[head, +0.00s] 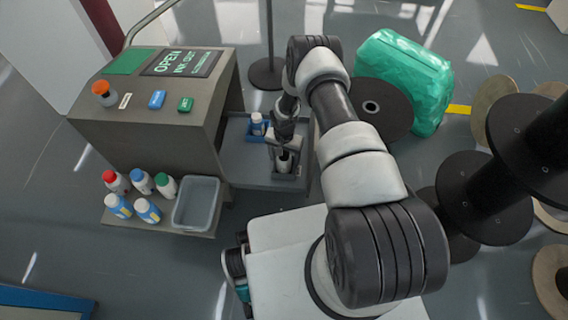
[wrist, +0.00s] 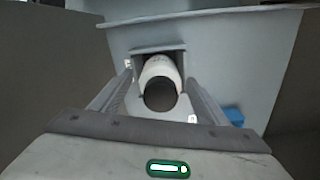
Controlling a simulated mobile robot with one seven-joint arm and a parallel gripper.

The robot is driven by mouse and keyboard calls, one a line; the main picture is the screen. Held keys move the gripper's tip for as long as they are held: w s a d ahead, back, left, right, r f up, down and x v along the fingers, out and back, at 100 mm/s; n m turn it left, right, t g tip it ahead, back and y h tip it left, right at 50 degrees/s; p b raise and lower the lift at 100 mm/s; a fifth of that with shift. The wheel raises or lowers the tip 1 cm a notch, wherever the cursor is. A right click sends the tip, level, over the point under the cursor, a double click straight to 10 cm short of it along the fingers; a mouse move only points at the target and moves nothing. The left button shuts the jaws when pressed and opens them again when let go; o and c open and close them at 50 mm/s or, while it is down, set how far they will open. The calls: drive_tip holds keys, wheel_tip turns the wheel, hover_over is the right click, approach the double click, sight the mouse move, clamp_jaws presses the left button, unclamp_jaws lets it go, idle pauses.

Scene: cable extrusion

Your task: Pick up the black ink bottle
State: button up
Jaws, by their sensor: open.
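The black ink bottle (wrist: 160,82), white with a black cap, stands in a square recess in the grey drawer, between my fingers in the wrist view. It partly shows below my gripper in the head view (head: 284,163). My gripper (wrist: 158,88) is open, with one finger on each side of the bottle. I cannot tell whether either finger touches it. My gripper also shows over the drawer in the head view (head: 284,150).
A blue holder with a white bottle (head: 257,122) sits left of my gripper in the drawer (head: 238,168). The grey machine (head: 150,130) stands left. A shelf holds several small bottles and a grey bin (head: 197,203). Black spools (head: 480,185) stand at the right.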

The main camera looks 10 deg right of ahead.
drive_tip(key=shift+f, duration=0.55)
drive_tip(key=c, duration=1.3)
